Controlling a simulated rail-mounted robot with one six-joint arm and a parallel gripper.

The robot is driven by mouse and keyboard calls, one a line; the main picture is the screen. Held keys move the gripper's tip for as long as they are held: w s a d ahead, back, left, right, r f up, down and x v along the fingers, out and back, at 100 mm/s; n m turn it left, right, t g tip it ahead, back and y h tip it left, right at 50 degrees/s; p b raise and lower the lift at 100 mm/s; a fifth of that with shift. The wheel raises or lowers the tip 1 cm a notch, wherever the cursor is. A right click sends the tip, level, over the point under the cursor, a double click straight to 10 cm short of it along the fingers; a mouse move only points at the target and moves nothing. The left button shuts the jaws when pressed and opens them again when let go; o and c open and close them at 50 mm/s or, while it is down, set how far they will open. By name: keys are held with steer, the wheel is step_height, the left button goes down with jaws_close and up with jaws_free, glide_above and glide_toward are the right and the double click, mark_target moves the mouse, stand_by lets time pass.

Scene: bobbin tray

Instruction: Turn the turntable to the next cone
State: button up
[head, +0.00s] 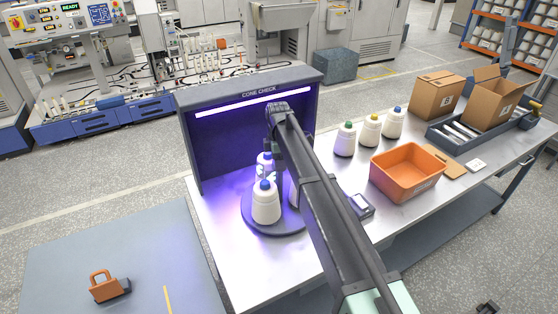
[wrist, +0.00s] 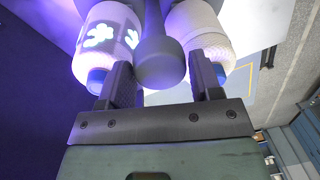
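The turntable (head: 250,222) is a dark round disc in front of the lit "CONE CHECK" booth. A white cone with a blue tip (head: 265,204) stands at its front, and another cone (head: 263,168) stands behind it. My arm hides part of the disc. In the wrist view a dark grey knob (wrist: 160,65) lies between the two fingers of my gripper (wrist: 163,78). The fingers are apart, one on each side of the knob; whether they touch it I cannot tell. The left cone (wrist: 105,42) bears glowing pale green marks; the right cone (wrist: 200,35) shows none.
The booth (head: 215,140) closes off the back of the turntable. To the right on the table are three cones with green, yellow and blue tips (head: 370,131), an orange bin (head: 407,172) and cardboard boxes (head: 437,95). A small dark device (head: 360,205) lies beside my arm.

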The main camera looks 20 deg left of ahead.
steer(key=o, duration=0.3)
steer(key=r+p, duration=1)
steer(key=shift+w+a+r+p, duration=0.25)
steer(key=shift+w+r+p, duration=0.1)
steer(key=shift+r+p, duration=0.05)
